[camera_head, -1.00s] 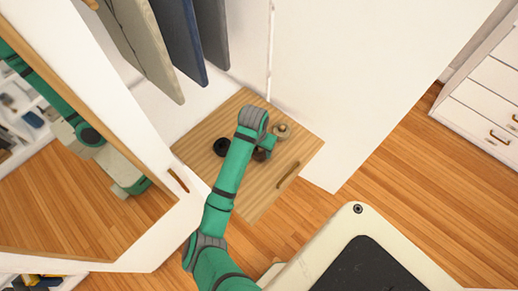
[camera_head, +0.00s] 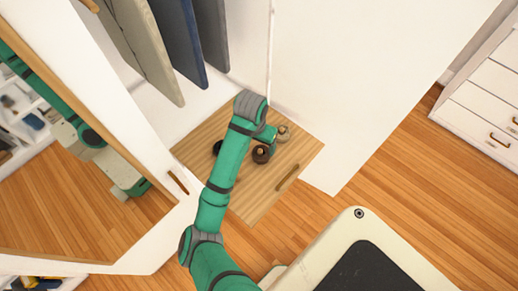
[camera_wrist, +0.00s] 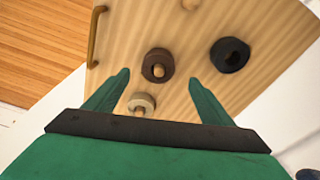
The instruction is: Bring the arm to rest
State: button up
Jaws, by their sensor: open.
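My green arm reaches from the bottom of the head view into the open wardrobe. My gripper (camera_wrist: 159,82) is open in the wrist view, its two green fingers apart with nothing held. It faces the wooden panel (camera_head: 255,203), which has a bar handle (camera_head: 287,178). On the panel are a dark brown round piece with a wooden knob (camera_head: 262,154), a beige round piece (camera_head: 283,132) and a black round piece (camera_head: 217,148), partly hidden by my arm. In the wrist view the brown (camera_wrist: 157,66) and beige (camera_wrist: 142,103) pieces show between the fingers; the black one (camera_wrist: 229,55) is right of them.
Flat hanging garments (camera_head: 180,40) are above the panel. A mirrored door (camera_head: 110,215) stands at the left and reflects my arm. A white wall panel (camera_head: 345,90) is at the right. White drawers (camera_head: 490,105) stand far right, with open wood floor (camera_head: 400,170) before them.

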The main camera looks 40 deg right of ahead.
jog(key=shift+a+r, duration=0.2)
jog(key=shift+r, duration=1.15)
